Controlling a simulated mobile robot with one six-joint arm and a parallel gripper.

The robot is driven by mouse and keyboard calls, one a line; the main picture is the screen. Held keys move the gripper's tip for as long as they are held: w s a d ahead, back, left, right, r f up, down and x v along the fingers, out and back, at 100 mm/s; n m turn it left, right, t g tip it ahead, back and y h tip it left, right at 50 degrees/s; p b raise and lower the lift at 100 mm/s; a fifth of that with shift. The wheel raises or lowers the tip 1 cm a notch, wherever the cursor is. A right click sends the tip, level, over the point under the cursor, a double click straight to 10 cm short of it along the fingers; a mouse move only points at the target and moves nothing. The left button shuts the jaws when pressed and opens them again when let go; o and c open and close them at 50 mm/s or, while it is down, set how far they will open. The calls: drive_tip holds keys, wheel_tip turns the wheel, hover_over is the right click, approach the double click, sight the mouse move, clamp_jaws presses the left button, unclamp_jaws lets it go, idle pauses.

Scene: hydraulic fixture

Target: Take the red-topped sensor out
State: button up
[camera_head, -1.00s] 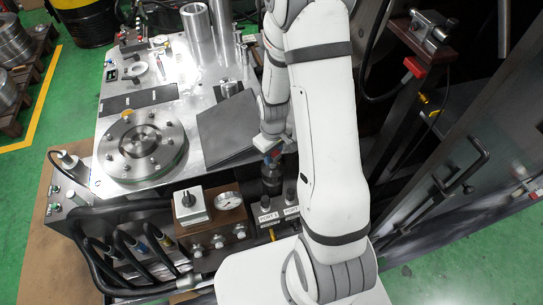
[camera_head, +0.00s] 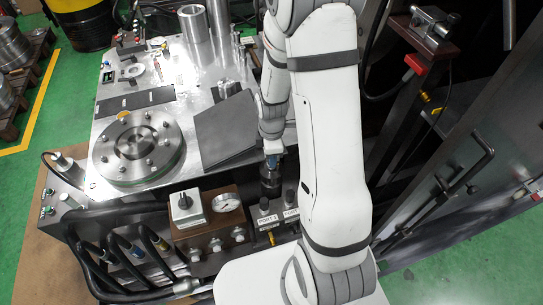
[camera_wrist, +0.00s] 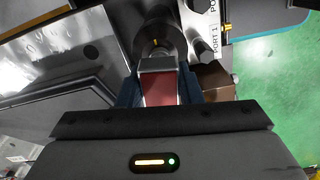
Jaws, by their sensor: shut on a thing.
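The red-topped sensor (camera_wrist: 160,90) shows in the wrist view as a red face with a grey metal end, between the two blue fingers of my gripper (camera_wrist: 160,88). The fingers are shut on it. Beyond its grey end is a dark round cylinder (camera_wrist: 158,32) in the wrist view. I cannot tell whether the sensor is still seated in it. In the head view my gripper (camera_head: 273,158) points down just above the dark cylinder (camera_head: 270,180), at the front edge of the fixture. The sensor is too small and hidden to make out there.
A brown block with a gauge (camera_head: 226,203) and a grey box stands left of the cylinder. Port labels (camera_head: 268,221) and dark knobs are close in front. A dark sloped panel (camera_head: 226,130) and a flanged disc (camera_head: 137,147) lie on the metal table. Hoses run at the lower left.

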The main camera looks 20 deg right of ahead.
drive_tip(key=o, duration=0.6)
drive_tip(key=shift+n, duration=0.5)
drive_tip(key=shift+c, duration=0.2)
drive_tip(key=o, duration=0.5)
drive_tip(key=shift+r, duration=3.9)
